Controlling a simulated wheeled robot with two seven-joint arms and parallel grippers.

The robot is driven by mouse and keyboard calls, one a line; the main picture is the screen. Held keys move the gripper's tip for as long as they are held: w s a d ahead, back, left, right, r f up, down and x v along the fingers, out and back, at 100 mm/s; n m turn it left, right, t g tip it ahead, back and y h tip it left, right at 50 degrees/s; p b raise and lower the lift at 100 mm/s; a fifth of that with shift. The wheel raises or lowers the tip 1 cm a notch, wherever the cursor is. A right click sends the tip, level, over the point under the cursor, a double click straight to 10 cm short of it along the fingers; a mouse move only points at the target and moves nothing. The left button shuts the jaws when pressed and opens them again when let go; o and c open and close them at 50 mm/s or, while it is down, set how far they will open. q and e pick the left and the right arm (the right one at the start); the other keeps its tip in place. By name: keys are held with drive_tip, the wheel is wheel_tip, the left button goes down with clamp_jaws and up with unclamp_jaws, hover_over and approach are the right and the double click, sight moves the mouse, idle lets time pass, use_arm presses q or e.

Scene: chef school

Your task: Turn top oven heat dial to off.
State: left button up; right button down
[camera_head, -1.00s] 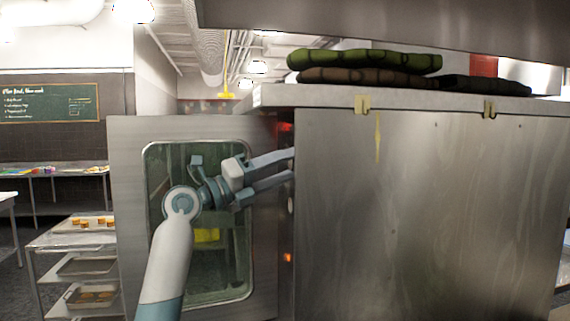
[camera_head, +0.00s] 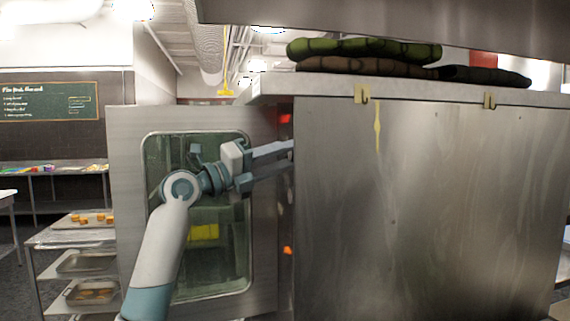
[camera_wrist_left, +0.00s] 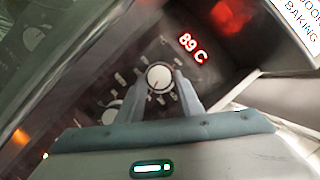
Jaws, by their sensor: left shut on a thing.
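A round white heat dial (camera_wrist_left: 158,76) shows in the left wrist view on the dark oven panel, close to a red "89 C" display (camera_wrist_left: 192,48). My left gripper (camera_wrist_left: 161,88) is shut on this dial, with one finger on each side of it. In the head view my left gripper (camera_head: 282,158) reaches to the right, and its fingertips pass behind the edge of the steel oven side (camera_head: 430,210). The dial is hidden there. A second, similar dial (camera_wrist_left: 110,115) lies lower left in the wrist view, partly covered by a finger. My right gripper is in neither view.
The oven's glass door (camera_head: 125,210) stands behind my left arm. Folded green and brown cloths (camera_head: 365,50) lie on the oven top. A rack with trays of food (camera_head: 85,262) stands at the left. A steel hood edge overhangs above.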

use_arm(q)
drive_tip(key=shift+f+n, duration=0.1)
drive_tip(key=shift+n, duration=0.3)
drive_tip(key=shift+n+y, duration=0.4)
drive_tip(key=shift+n, duration=0.3)
drive_tip(key=n, duration=0.1)
drive_tip(key=n+y, duration=0.1)
drive_tip(key=shift+s+r+n, duration=0.1)
drive_tip(key=shift+r+n, duration=0.2)
drive_tip(key=shift+r, duration=0.1)
drive_tip(key=shift+n+p, duration=0.4)
drive_tip(key=shift+n, duration=0.2)
drive_tip(key=o, duration=1.1)
drive_tip(key=shift+c, duration=0.2)
